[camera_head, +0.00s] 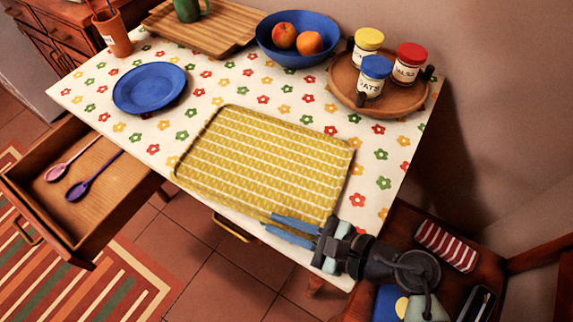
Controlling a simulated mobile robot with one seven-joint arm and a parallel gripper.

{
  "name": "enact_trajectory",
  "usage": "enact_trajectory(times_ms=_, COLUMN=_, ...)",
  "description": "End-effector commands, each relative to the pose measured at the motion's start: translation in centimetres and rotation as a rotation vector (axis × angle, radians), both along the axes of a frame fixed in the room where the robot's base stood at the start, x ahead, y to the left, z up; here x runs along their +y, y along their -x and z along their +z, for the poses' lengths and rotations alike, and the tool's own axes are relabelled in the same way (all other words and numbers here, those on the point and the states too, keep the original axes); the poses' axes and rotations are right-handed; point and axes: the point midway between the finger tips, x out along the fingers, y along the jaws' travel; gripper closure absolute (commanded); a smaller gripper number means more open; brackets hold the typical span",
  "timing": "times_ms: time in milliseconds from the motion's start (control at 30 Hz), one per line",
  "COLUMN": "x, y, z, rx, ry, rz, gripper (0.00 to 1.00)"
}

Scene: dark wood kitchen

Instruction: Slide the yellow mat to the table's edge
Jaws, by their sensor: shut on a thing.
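The yellow mat (262,160), with a white woven pattern, lies flat on the flower-print tabletop (215,90). Its front side runs close along the table's front edge, and its front left corner is right at that edge. Whether any of it overhangs is hard to tell. My gripper (268,221) is at the mat's front side, right of its middle. Its two blue fingers are shut on the mat's rim, one above and one below. The fingers and wrist cover part of the mat's front right corner.
An open drawer (110,205) with two spoons juts out at front left. A blue plate (149,87) lies left of the mat. Behind are a cutting board (215,35), a blue bowl (270,55) with fruit, and a round tray (345,85) with three jars. A chair stands at right.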

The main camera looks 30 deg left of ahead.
Motion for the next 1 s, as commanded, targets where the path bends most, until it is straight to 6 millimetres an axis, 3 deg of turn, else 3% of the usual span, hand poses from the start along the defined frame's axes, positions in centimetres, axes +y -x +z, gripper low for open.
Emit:
enact_trajectory(times_ms=267, x=-0.1, y=-0.1, z=-0.3, rx=-0.002, ry=0.009, rz=-0.005, gripper=1.0)
enact_trajectory(times_ms=300, x=-0.1, y=-0.1, z=-0.3, rx=-0.001, ry=0.009, rz=-0.006, gripper=0.8)
enact_trajectory(times_ms=467, x=-0.1, y=0.0, z=-0.4, rx=0.0, ry=0.008, rz=-0.003, gripper=0.52)
enact_trajectory(times_ms=833, x=-0.1, y=0.2, z=-0.5, rx=0.003, ry=0.012, rz=0.005, gripper=0.52)
enact_trajectory(times_ms=1000, x=-1.5, y=0.1, z=0.0, rx=0.002, ry=0.014, rz=0.001, gripper=0.52)
